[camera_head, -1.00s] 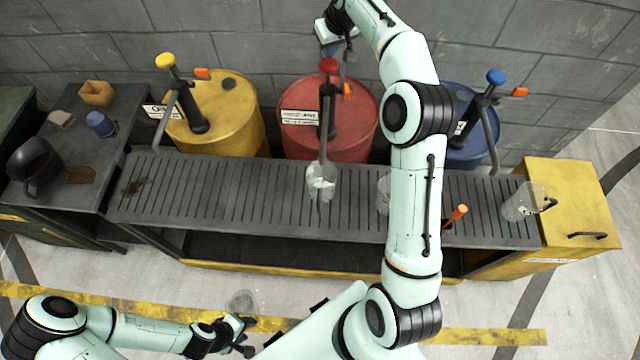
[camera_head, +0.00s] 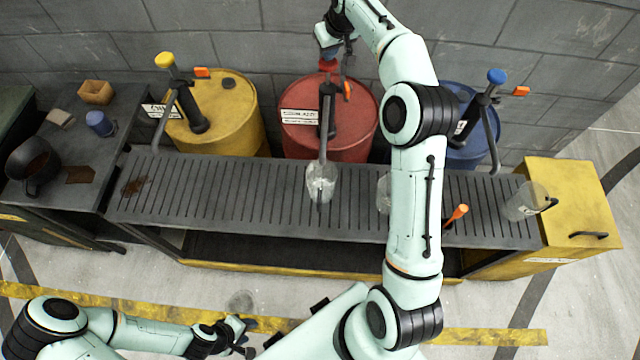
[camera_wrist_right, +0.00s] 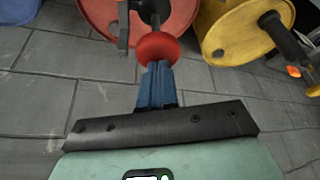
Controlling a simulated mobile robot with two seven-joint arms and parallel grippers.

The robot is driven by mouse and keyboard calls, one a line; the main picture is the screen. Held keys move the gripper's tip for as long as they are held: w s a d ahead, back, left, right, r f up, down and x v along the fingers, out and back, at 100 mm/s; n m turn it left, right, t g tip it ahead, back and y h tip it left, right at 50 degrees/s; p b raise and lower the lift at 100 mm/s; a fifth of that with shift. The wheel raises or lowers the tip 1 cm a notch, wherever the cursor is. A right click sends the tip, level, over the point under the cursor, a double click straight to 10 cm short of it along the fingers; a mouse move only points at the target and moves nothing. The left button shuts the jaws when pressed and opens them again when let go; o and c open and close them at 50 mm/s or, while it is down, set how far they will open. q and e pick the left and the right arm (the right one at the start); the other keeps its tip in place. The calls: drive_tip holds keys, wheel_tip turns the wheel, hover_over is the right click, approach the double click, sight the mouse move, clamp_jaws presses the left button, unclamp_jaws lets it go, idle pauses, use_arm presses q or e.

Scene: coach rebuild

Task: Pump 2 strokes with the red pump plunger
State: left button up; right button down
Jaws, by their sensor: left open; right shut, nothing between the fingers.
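The red pump plunger knob (camera_head: 328,66) tops the pump on the red drum (camera_head: 358,118). The pump's grey spout (camera_head: 323,140) reaches down over a clear jug (camera_head: 314,184) on the slatted bench; I cannot tell what the jug contains. My right gripper (camera_head: 329,54) is shut with nothing between its fingers, right at the top of the red knob. In the right wrist view its blue fingertips (camera_wrist_right: 158,66) meet or overlap the red knob (camera_wrist_right: 158,47); exact contact is unclear. My left gripper (camera_head: 246,336) is open and empty, low in front of the bench.
A yellow drum (camera_head: 232,120) with a yellow-knobbed pump stands left, a blue drum (camera_head: 465,153) right. My right arm crosses the bench (camera_head: 240,205) and partly hides another clear container (camera_head: 383,194). A clear jug (camera_head: 522,203) stands at the bench's right end.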

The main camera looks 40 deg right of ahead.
sight(331, 65)
use_arm(q)
drive_tip(key=shift+s+f+b, duration=0.85)
drive_tip(key=shift+f, duration=0.3)
use_arm(e)
drive_tip(key=shift+f, duration=2.9)
drive_tip(key=shift+s+a+f, duration=0.1)
drive_tip(key=shift+f, duration=0.05)
drive_tip(key=shift+r+p, duration=1.05)
drive_tip(key=shift+r, duration=1.1)
drive_tip(key=shift+r+p, duration=0.7)
drive_tip(key=shift+r, duration=0.8)
use_arm(q)
drive_tip(key=w+r, duration=0.4)
drive_tip(key=shift+r, duration=0.3)
drive_tip(key=shift+s, duration=0.1)
use_arm(e)
drive_tip(key=shift+f, duration=0.15)
